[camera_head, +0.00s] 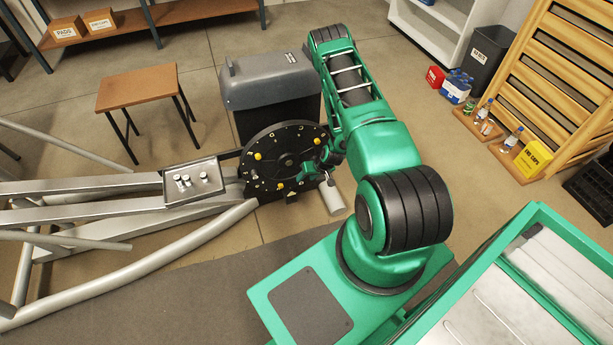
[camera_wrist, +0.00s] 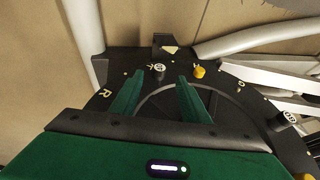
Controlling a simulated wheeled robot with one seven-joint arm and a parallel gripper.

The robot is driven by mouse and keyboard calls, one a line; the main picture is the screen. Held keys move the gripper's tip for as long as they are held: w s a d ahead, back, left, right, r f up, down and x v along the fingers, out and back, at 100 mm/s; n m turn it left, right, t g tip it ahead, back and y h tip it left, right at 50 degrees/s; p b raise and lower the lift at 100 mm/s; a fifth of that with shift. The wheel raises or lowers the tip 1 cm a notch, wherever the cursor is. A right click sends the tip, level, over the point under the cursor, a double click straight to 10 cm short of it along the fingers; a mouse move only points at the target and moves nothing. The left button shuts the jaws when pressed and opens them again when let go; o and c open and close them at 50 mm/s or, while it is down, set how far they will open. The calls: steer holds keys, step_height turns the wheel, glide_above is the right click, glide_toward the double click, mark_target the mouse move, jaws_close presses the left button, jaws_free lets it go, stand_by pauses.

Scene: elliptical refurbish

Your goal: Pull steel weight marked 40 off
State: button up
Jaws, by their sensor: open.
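The black round disc (camera_head: 262,172) of the elliptical machine stands upright, and it fills the middle of the wrist view (camera_wrist: 225,125). A small steel weight (camera_wrist: 160,70) with a pale, marked end sits on the disc near its rim. Its marking is too small to read. My gripper (camera_wrist: 160,77) is open and faces the disc, with its two green fingertips on either side of this weight and a gap at each side. In the head view my arm hides part of the disc's right side.
A metal tray (camera_head: 194,192) with several small steel pieces lies on the frame left of the disc. Yellow knobs (camera_wrist: 199,71) stick out of the disc. Silver frame tubes (camera_head: 215,227) run to the left. A wooden stool (camera_head: 138,88) stands behind.

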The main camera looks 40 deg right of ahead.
mark_target(302, 181)
steer(key=shift+x, duration=2.7)
jaws_close()
steer(key=shift+a, duration=0.1)
